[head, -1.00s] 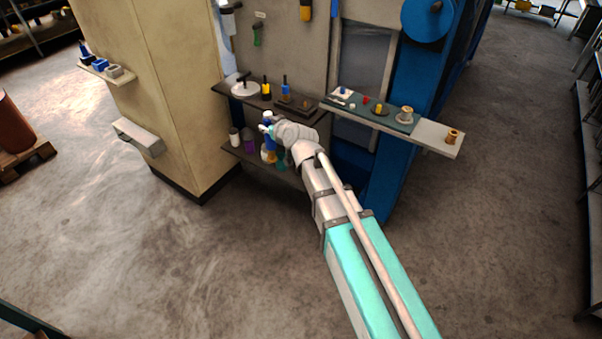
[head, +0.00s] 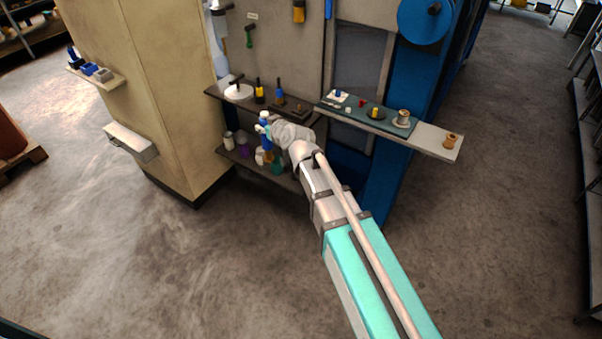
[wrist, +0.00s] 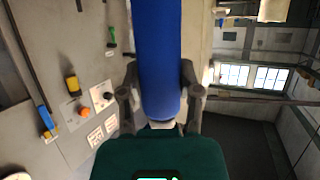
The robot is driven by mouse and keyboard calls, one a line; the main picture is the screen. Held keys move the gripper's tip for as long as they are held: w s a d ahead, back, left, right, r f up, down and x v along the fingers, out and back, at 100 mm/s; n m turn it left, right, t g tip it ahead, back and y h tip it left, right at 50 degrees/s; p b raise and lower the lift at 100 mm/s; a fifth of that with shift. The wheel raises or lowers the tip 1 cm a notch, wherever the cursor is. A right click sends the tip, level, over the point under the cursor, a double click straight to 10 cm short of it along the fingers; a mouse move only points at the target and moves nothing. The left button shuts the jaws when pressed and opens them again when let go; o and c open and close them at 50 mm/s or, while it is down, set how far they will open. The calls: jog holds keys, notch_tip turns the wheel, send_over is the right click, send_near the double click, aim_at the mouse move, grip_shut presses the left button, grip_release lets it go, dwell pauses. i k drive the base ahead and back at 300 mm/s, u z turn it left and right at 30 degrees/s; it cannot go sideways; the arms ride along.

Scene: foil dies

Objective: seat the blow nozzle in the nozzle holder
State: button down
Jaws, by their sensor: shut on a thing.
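My gripper (wrist: 160,105) is shut on a long blue cylinder (wrist: 157,55), with a white part at its lower end in the wrist view. I cannot tell whether this cylinder is the blow nozzle. A green tool (head: 249,36) with a dark top hangs on the grey panel, above and left of my gripper; it also shows in the wrist view (wrist: 111,38). I cannot pick out the nozzle holder with certainty.
The upper dark shelf (head: 215,92) holds a white disc (head: 238,92), a yellow bottle (head: 259,92) and blocks. Several bottles stand on the lower shelf (head: 228,152). A side ledge (head: 428,137) carries small parts. A beige pillar (head: 140,70) stands left. The floor is open.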

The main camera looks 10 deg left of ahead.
aim_at(295, 176)
jog(key=i, duration=0.85)
jog(key=u, duration=0.05)
